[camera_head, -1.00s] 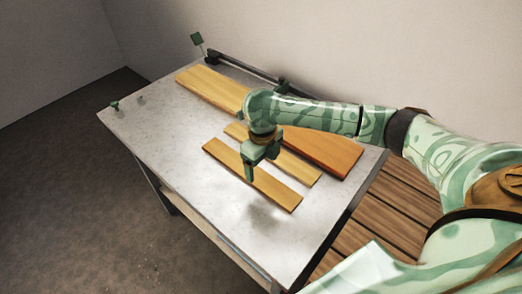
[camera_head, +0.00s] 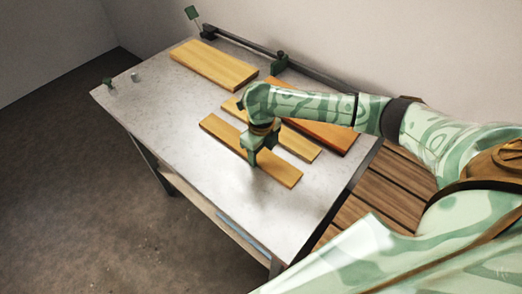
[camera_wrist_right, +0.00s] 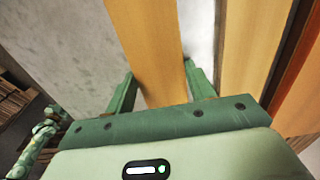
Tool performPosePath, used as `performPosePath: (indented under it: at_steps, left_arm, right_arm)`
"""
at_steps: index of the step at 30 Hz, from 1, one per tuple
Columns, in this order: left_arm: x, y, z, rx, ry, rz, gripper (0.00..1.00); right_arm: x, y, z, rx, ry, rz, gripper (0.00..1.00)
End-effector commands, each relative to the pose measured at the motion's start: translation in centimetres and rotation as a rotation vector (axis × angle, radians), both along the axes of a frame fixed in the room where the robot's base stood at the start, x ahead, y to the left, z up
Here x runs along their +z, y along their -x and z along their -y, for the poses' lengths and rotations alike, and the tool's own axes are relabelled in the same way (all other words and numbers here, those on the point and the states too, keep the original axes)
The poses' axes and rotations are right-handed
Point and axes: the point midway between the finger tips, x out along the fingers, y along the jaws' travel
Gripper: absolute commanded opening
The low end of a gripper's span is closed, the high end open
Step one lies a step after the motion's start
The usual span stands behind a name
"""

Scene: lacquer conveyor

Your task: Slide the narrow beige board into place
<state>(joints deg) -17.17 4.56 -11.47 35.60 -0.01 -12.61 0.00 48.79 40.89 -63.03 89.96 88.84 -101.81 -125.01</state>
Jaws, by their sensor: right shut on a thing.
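The narrow beige board (camera_head: 222,130) lies flat on the grey table, nearest its front edge. My right gripper (camera_head: 254,162) is over the middle of this board, with its fingers pointing down. In the right wrist view the board (camera_wrist_right: 150,40) runs between the two fingers of my right gripper (camera_wrist_right: 163,85), which is shut on it across its width. A second narrow yellowish board (camera_head: 300,147) lies behind it, roughly parallel, with a gap; my wrist hides part of it.
An orange-brown board (camera_head: 335,138) and a wide yellow board (camera_head: 213,64) lie farther back. A dark rail (camera_head: 240,42) with green fittings (camera_head: 280,65) runs along the back edge. Small pegs (camera_head: 108,82) stand at the left corner. The table's front left (camera_head: 160,110) is clear.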

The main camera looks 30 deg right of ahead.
Motion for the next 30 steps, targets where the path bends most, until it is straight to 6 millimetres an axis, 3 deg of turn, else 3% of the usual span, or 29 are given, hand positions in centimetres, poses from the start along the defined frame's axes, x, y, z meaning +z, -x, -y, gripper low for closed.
performPosePath:
  at_steps: [30]
  left_arm:
    - [5.9, -1.2, 0.0, 0.000, 0.000, 0.028, 0.40]
  right_arm:
    - [0.2, 8.8, 3.1, 0.001, 0.002, -0.002, 0.24]
